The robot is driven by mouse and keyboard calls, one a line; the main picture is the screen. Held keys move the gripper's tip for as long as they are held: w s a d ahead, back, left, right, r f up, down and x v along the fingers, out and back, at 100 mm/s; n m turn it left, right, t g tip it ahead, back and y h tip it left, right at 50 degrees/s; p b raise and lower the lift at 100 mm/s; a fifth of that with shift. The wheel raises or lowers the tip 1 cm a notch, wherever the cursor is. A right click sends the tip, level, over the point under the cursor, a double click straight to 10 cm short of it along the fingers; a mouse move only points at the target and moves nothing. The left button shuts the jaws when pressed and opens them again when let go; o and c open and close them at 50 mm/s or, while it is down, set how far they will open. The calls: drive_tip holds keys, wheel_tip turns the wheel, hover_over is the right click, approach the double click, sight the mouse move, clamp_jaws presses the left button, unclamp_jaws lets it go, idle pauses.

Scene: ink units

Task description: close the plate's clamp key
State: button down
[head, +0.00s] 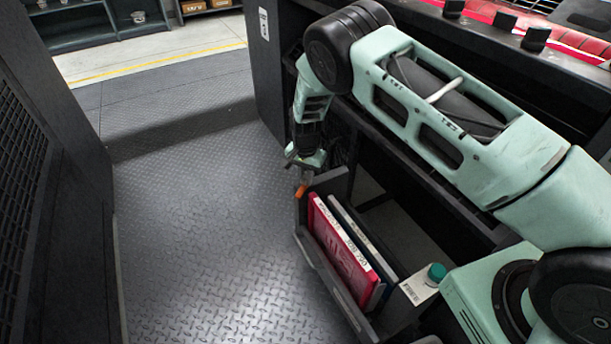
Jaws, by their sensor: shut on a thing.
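My gripper (303,172) hangs at the end of my arm, pointing down by the far left corner of an open dark bin. It is small in the view and shut on a small orange piece (301,190) at its tips. I cannot tell from this distance whether the orange piece is the clamp key, or whether it touches the bin. A red flat plate or folder (343,252) with a pale labelled edge stands in the bin. I cannot make out a clamp on it.
The dark bin (325,268) also holds a dark, pale-edged panel (362,236) and a white container with a teal cap (436,272). A black machine with a red strip (560,45) lies at upper right. A dark cabinet (55,170) stands left. The tread-plate floor (205,230) between is clear.

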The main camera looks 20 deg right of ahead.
drive_tip(key=n, duration=0.5)
drive_tip(key=shift+n, duration=0.3)
drive_tip(key=n, duration=0.4)
drive_tip(key=shift+n, duration=0.4)
drive_tip(key=c, duration=1.4)
unclamp_jaws()
drive_tip(key=shift+o, duration=0.2)
wheel_tip(320, 180, up, 17)
drive_tip(key=p, duration=0.2)
drive_tip(key=shift+r, duration=0.2)
